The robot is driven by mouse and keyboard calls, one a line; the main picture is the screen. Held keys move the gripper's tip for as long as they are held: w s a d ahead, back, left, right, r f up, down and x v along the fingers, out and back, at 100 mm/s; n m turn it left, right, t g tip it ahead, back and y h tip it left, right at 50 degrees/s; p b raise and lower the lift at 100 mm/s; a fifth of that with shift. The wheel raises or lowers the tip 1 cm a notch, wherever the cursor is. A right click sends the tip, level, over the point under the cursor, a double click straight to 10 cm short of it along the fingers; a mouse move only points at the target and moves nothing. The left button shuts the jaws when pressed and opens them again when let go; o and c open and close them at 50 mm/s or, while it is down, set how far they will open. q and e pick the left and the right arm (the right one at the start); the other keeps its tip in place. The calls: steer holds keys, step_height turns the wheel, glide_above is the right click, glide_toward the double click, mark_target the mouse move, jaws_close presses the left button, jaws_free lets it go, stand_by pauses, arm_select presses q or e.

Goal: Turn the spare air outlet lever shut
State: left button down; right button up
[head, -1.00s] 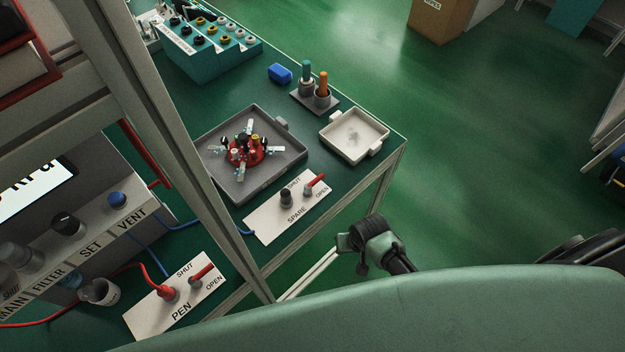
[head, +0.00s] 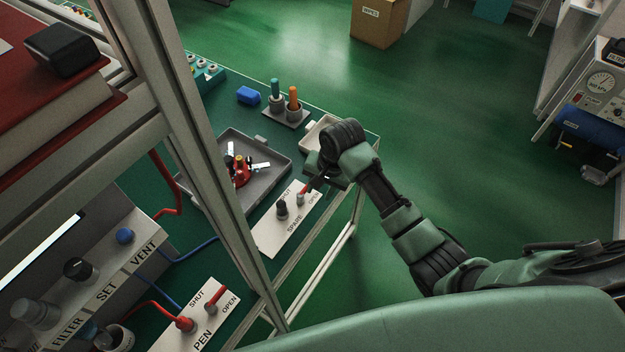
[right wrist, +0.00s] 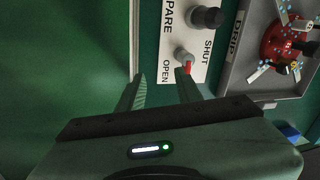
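The spare air outlet is a white plate (head: 275,238) marked SPARE, SHUT and OPEN, on the bench's right edge. It bears a dark round knob (head: 282,208) and a red lever (head: 303,189) on a grey pivot. My right gripper (head: 322,180) is at the lever's end of the plate and partly covers it in the head view. In the right wrist view the gripper (right wrist: 160,82) is open and empty. The red lever (right wrist: 187,67) is just ahead of the right-hand fingertip; I cannot tell whether they touch. My left gripper is out of view.
A grey tray (head: 268,187) with a red fitting lies beside the plate. A pale tray (head: 312,135) is behind my right gripper. A frame post (head: 205,150) stands left of the plate. A similar PEN plate (head: 190,330) is nearer. Open floor lies right of the bench.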

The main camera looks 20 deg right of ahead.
mark_target(306, 190)
steer(key=w+r+m, duration=0.3)
steer(key=w+r, duration=0.1)
steer(key=w, duration=0.1)
steer(key=x, duration=0.7)
steer(key=shift+s+d+f, duration=0.15)
steer(key=shift+f, duration=0.05)
steer(key=shift+c, duration=0.3)
jaws_close()
